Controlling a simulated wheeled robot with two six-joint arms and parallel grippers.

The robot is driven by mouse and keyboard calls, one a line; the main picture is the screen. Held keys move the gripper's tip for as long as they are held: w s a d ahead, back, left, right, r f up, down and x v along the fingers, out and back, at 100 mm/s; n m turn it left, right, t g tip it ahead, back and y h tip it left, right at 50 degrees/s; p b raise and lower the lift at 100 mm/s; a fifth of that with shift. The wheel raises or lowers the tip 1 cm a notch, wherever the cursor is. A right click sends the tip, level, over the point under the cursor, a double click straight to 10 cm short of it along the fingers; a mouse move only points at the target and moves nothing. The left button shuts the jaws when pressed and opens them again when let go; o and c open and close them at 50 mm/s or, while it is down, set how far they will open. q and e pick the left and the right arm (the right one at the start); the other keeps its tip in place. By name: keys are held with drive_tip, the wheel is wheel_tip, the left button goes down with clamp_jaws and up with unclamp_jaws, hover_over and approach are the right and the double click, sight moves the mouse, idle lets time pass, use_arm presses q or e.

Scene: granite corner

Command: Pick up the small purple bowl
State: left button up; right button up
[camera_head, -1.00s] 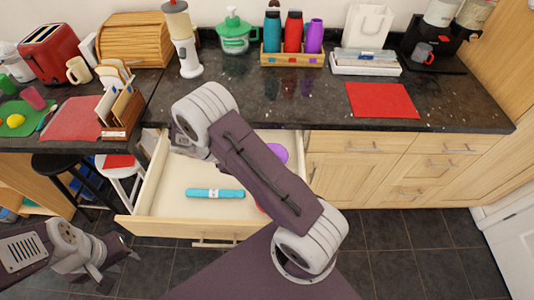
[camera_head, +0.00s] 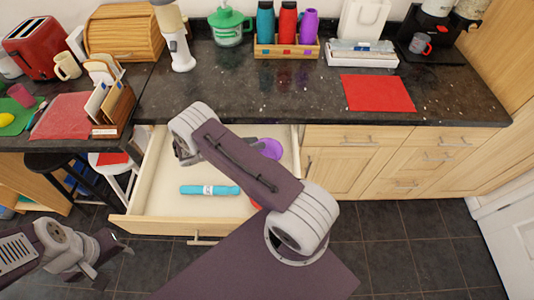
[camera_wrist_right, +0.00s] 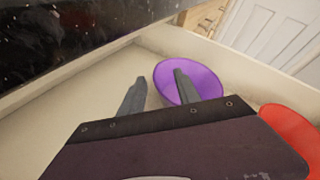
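The small purple bowl (camera_head: 270,147) lies in the open drawer (camera_head: 146,190), near its back right, partly hidden by my right arm in the head view. In the right wrist view the purple bowl (camera_wrist_right: 204,78) shows just beyond my right gripper (camera_wrist_right: 159,80). The right gripper's fingers are apart and empty. One finger overlaps the bowl in the picture and the other is left of it over the drawer floor; contact cannot be told. My left gripper (camera_head: 112,262) hangs at the lower left, away from the drawer; its opening is unclear.
A red bowl (camera_wrist_right: 296,136) is right of the purple one. A turquoise item (camera_head: 209,190) lies in the drawer's front half. The dark counter (camera_head: 265,93) edge overhangs the drawer's back, and the drawer walls surround the bowls. A stool (camera_head: 115,161) stands left of the drawer.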

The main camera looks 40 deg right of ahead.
drive_tip(key=x, duration=0.3)
drive_tip(key=shift+w+a, duration=0.1)
clamp_jaws()
drive_tip(key=shift+r, duration=0.15)
drive_tip(key=shift+r, duration=0.3)
drive_tip(key=r, duration=0.2)
drive_tip(key=s+r, duration=0.1)
drive_tip(key=r, duration=0.1)
drive_tip(key=shift+s+r+p, duration=0.1)
drive_tip(key=shift+p, duration=0.2)
drive_tip(key=s+d+r, duration=0.2)
drive_tip(key=s+r, duration=0.4)
drive_tip(key=s, duration=0.4)
drive_tip(key=shift+s, duration=0.15)
